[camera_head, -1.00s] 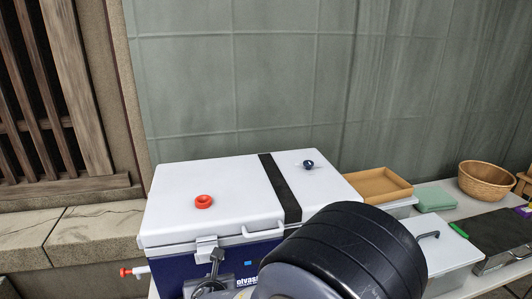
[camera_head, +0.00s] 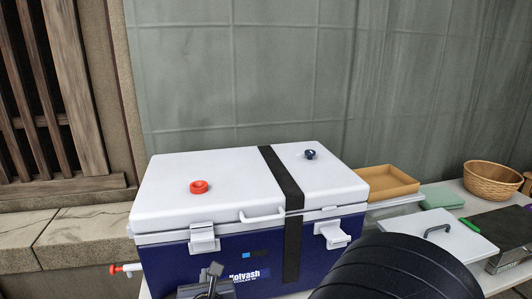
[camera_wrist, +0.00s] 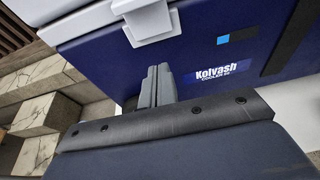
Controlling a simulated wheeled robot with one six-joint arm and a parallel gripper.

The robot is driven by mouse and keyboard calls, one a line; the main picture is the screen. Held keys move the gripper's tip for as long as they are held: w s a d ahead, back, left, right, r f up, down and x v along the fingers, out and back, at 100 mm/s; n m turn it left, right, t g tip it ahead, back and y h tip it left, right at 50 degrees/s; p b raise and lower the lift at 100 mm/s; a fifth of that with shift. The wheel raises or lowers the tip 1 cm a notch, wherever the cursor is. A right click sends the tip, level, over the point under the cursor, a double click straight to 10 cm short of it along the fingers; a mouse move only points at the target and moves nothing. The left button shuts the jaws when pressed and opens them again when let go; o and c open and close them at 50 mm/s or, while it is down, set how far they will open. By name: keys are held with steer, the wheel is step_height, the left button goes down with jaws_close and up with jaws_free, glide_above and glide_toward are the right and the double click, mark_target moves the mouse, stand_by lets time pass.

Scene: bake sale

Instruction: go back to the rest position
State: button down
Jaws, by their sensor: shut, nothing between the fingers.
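My gripper (camera_wrist: 158,88) is shut and empty in the wrist view, with its fingers together in front of the blue cooler wall. In the head view only the top of my gripper (camera_head: 213,272) shows at the bottom edge, in front of the cooler. The cooler (camera_head: 252,262) has a blue body and a white lid, which is down, with a black strap across it. It also shows close up in the wrist view (camera_wrist: 200,80). I cannot tell whether the fingers touch the cooler.
A red ring-shaped piece (camera_head: 199,187) and a dark blue knob (camera_head: 310,154) are on the cooler lid. To the right are a brown tray (camera_head: 388,182), a green cloth (camera_head: 440,197), a wicker basket (camera_head: 491,180) and a lidded grey box (camera_head: 470,243). A stone wall stands left.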

steer(key=f+t+b, duration=0.1)
steer(key=b, duration=0.2)
steer(key=f+t+b, duration=0.1)
steer(key=b, duration=0.1)
steer(key=f+t+y+b, duration=0.1)
steer(key=b, duration=0.2)
steer(key=shift+w+b, duration=0.25)
steer(key=shift+b, duration=0.05)
steer(key=shift+r+b, duration=0.1)
steer(key=shift+b, duration=0.2)
steer(key=shift+t, duration=0.3)
